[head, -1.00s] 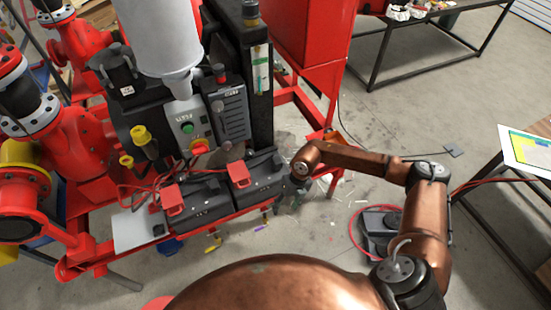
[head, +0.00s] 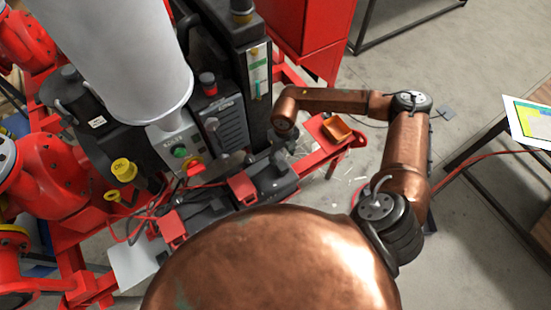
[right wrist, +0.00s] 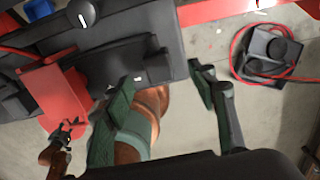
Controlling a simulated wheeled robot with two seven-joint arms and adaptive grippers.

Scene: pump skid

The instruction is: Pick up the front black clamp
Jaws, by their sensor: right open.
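In the head view, two dark batteries with red clamps stand on the red skid: the front red clamp (head: 172,229) at the left and the rear red clamp (head: 242,187) nearer my right arm. My right gripper (head: 287,146) points down over the far end of the rear battery; its fingers are small and partly hidden there. In the right wrist view, its green-padded fingers (right wrist: 158,98) are apart and empty. A dark shape, possibly a black clamp (right wrist: 115,62), lies beyond the left finger beside a red clamp (right wrist: 52,88). The front black clamp cannot be picked out surely. My left gripper does not show.
A control box with a green button (head: 180,152) and a big grey cylinder (head: 120,50) rise behind the batteries. A dark device with a red cable (right wrist: 275,50) lies on the floor. A table (head: 520,190) stands right.

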